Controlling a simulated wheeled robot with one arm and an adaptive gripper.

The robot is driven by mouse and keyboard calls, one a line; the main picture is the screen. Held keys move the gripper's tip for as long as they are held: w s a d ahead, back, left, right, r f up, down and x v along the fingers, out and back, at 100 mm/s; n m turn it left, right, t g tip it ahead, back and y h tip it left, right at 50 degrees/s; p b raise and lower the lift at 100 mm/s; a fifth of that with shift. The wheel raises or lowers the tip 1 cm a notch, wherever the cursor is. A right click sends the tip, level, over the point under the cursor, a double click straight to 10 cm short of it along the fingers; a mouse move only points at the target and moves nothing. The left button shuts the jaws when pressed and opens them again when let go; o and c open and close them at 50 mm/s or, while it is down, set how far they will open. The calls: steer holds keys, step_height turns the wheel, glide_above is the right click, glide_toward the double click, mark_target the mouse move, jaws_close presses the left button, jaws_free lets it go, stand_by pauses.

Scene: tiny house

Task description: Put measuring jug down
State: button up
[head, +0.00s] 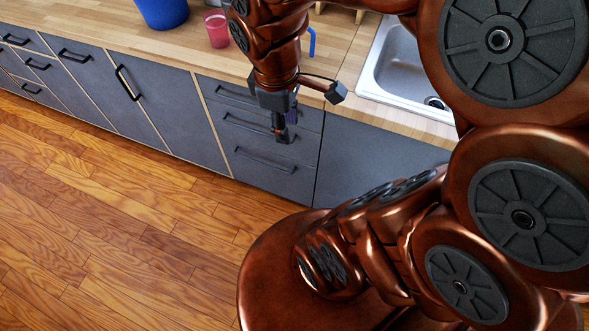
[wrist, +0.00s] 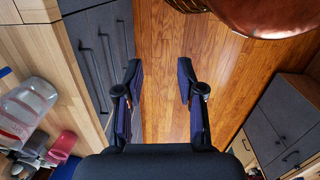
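A clear vessel (wrist: 28,106), seemingly the measuring jug, stands on the wooden counter at the left of the wrist view. In the head view a blue handle (head: 311,42), probably the jug's, shows beside my arm, which hides the rest. My gripper (wrist: 160,75) is open in the wrist view, with only floor visible between its fingers. In the head view my gripper (head: 284,130) points down in front of the drawer fronts, apart from the jug.
The wooden counter (head: 100,25) carries a blue container (head: 162,10) and a pink cup (head: 217,28). A sink (head: 405,65) lies to the right. Grey drawers (head: 265,150) stand close behind my gripper. The wooden floor (head: 110,230) at the left is clear.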

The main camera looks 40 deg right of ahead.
steer(key=s+a+f+m+g+y, duration=0.1)
steer(key=s+a+m, duration=0.3)
steer(key=s+m, duration=0.3)
steer(key=shift+s+a+f, duration=0.3)
steer(key=shift+s+a, duration=0.05)
steer(key=shift+s, duration=0.55)
steer(key=shift+d, duration=0.1)
